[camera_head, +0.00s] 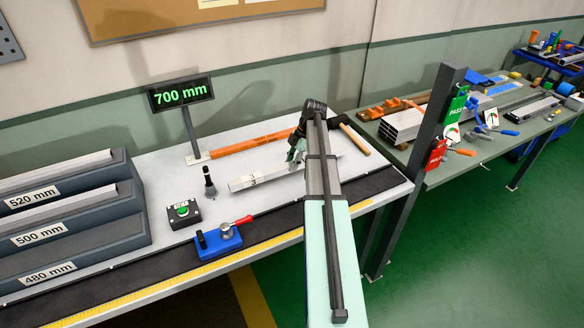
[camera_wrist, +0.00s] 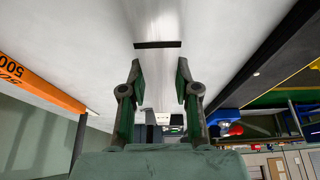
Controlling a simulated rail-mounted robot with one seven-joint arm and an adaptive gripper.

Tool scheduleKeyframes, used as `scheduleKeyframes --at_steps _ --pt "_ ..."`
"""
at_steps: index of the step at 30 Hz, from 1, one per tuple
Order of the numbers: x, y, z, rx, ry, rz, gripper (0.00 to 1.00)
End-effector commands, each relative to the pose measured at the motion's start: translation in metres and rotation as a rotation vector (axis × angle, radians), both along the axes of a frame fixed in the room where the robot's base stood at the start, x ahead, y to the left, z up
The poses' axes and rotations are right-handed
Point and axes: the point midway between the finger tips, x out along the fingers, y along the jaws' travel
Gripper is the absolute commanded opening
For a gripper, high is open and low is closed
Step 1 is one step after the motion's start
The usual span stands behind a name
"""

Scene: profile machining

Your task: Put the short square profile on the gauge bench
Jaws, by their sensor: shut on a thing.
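A light grey square profile (camera_head: 262,178) with a dark mark on it is at the middle of the white worktable (camera_head: 160,165). My gripper (camera_head: 296,157) is on it towards its right part, and part of the profile is hidden behind my arm. In the wrist view my gripper (camera_wrist: 159,88) has its two fingers on either side of the pale profile (camera_wrist: 159,75). I cannot tell whether the profile touches the table. A green-topped bench (camera_head: 455,165) with a green PASS sign (camera_head: 458,103), a red sign (camera_head: 436,153) and dial gauges stands at the right.
An orange bar (camera_head: 250,144) lies behind the profile; a wooden-handled tool (camera_head: 355,140) is right of my arm. A blue clamp device (camera_head: 218,241) and a green button box (camera_head: 183,212) are in front. Racks marked in mm stand left. A dark post (camera_head: 425,150) rises between the benches.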

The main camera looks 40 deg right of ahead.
Motion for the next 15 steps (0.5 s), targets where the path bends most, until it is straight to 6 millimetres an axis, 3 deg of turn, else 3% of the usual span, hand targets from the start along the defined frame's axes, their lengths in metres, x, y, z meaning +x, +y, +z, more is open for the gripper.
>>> scheduleKeyframes --at_steps 7,15 --pt "0.000 0.000 -0.026 0.001 0.002 0.001 0.00" --pt "0.000 0.000 -0.028 0.001 0.000 0.001 0.00"
